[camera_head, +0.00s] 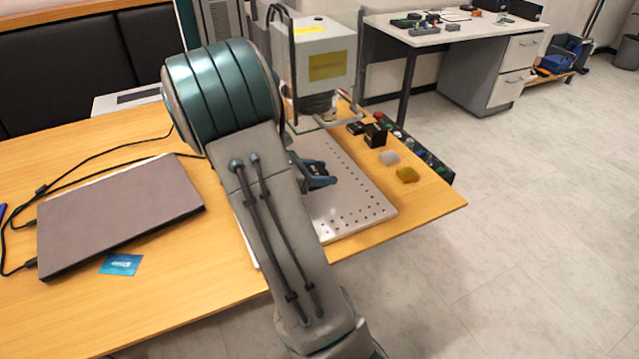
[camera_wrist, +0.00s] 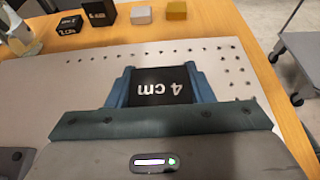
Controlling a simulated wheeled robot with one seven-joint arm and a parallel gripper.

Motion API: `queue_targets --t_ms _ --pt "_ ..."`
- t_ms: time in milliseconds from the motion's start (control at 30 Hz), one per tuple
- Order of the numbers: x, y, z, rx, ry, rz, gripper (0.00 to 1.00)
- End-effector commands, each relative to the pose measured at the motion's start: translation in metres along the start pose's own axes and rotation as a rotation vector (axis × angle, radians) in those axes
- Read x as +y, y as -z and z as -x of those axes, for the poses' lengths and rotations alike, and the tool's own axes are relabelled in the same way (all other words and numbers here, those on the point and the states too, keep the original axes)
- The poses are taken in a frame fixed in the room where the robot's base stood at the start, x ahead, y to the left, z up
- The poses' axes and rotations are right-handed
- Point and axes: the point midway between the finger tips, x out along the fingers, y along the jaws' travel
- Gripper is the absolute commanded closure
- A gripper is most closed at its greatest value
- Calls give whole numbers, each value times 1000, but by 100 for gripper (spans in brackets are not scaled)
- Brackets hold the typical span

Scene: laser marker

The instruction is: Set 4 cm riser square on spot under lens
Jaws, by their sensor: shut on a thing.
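The 4 cm riser (camera_wrist: 165,84) is a black block with white "4 cm" lettering, upside down in the wrist view. My gripper (camera_wrist: 163,92) is shut on it, one blue finger at each side. The perforated light plate (camera_wrist: 50,95) lies below and around it; I cannot tell whether the riser touches the plate. In the head view my gripper (camera_head: 318,178) is over the plate (camera_head: 365,205), in front of the marker head (camera_head: 318,60) and its lens (camera_head: 315,105). The riser is not clear there, and the spot under the lens cannot be made out.
Beyond the plate stand two black blocks, one low (camera_wrist: 68,26) and one taller (camera_wrist: 98,13), a pale block (camera_wrist: 141,15) and a yellow block (camera_wrist: 176,10). A laptop (camera_head: 118,215) lies on the table's left. The plate's front right part is clear.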

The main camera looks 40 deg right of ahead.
Motion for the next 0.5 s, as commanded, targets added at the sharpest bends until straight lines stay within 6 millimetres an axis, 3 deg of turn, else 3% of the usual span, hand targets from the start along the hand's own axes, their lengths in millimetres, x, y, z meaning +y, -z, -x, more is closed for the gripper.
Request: queue_targets --t_ms 200,500 --pt "0 28 -12 -1 3 3 84" --pt "0 31 -13 -1 1 -1 84"
